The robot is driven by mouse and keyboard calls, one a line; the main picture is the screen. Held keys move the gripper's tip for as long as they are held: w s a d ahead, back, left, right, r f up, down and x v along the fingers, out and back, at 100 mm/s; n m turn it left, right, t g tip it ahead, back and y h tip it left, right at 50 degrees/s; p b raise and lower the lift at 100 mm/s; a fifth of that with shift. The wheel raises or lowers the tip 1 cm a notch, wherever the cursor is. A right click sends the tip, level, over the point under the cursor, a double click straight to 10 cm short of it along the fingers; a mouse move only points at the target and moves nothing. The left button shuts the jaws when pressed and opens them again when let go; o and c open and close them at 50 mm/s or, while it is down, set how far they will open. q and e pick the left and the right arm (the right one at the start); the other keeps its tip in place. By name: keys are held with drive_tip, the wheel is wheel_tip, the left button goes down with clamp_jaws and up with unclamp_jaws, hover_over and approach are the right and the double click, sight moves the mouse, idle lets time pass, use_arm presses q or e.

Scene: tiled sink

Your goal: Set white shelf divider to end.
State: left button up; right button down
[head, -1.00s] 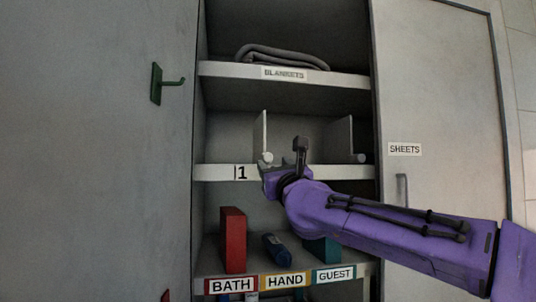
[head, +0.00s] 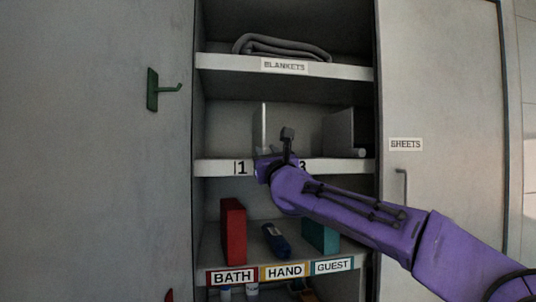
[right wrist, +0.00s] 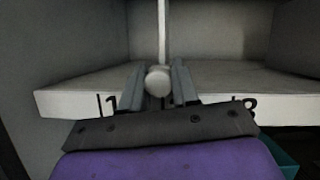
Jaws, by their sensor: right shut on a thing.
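The white shelf divider (head: 264,125) stands upright on the numbered middle shelf (head: 218,168). Its thin edge and round white knob (right wrist: 158,80) show in the right wrist view. My right gripper (right wrist: 158,88) is shut on the divider's knob, one finger on each side. In the head view my right gripper (head: 268,160) is at the shelf's front edge and hides the knob and part of the label. A "1" shows left of my gripper and a "3" right of it. A grey divider (head: 339,131) with a knob stands at the shelf's right. My left gripper is out of view.
Above is a shelf with a folded grey blanket (head: 282,47). Below, a shelf holds a red block (head: 233,232), a dark blue item (head: 275,241) and a teal block (head: 320,236). A green hook (head: 154,89) is on the left panel.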

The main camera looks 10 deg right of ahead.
drive_tip(key=a+p, duration=0.3)
drive_tip(key=a, duration=0.9)
drive_tip(key=shift+p, duration=0.3)
drive_tip(key=c, duration=0.9)
unclamp_jaws()
drive_tip(key=b+v, duration=0.7)
drive_tip(key=v, duration=0.3)
drive_tip(key=shift+s, duration=0.3)
drive_tip(key=shift+f, duration=0.1)
